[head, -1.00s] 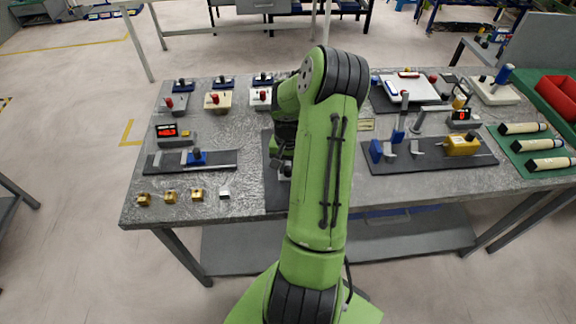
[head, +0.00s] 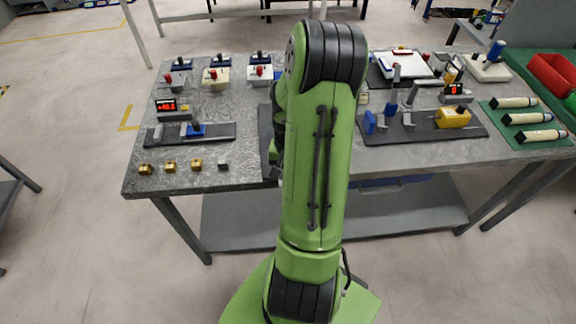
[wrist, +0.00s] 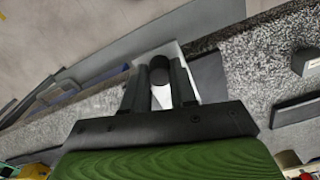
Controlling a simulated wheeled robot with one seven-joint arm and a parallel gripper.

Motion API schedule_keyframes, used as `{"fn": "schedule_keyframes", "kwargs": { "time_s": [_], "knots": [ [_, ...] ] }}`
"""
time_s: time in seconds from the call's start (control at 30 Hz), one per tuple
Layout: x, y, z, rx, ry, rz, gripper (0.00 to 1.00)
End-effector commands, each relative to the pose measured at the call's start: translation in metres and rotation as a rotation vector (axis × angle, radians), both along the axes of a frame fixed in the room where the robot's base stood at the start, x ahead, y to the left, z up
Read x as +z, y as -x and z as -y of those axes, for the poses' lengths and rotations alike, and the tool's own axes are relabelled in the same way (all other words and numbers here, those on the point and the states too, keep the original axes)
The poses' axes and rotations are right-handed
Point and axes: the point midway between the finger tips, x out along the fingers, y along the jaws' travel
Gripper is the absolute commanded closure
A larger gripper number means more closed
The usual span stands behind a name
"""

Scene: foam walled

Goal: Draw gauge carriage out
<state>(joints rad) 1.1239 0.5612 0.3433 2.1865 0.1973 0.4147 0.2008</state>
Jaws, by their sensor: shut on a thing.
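My gripper (wrist: 160,72) is shut on a dark round knob (wrist: 160,64) in the wrist view, one finger on each side. The knob stands on a pale block (wrist: 164,97), which I take to be the gauge carriage, though its shape is mostly hidden by the fingers and palm. In the head view my green arm hides the gripper and the held part. They are over or near the dark mat (head: 266,140) in the middle of the table.
The grey table (head: 235,105) holds a rail with a blue-knobbed slide (head: 195,130) and a red-digit display (head: 166,106) at left. Several small brass blocks (head: 170,166) line the front left edge. A yellow block (head: 452,118) lies right of my arm, white cylinders (head: 527,119) farther right.

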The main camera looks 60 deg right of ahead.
Motion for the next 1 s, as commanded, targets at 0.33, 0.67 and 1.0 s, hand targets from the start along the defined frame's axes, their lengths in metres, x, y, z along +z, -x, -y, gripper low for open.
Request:
{"fn": "schedule_keyframes", "kwargs": {
  "time_s": [0.33, 0.67, 1.0],
  "knots": [
    [0.001, 0.0, 0.0, -0.001, 0.0, 0.001, 0.64],
    [0.001, 0.0, 0.0, -0.001, 0.0, 0.001, 0.48],
    [0.061, -0.001, 0.001, -0.001, 0.008, 0.005, 0.48]
  ]
}}
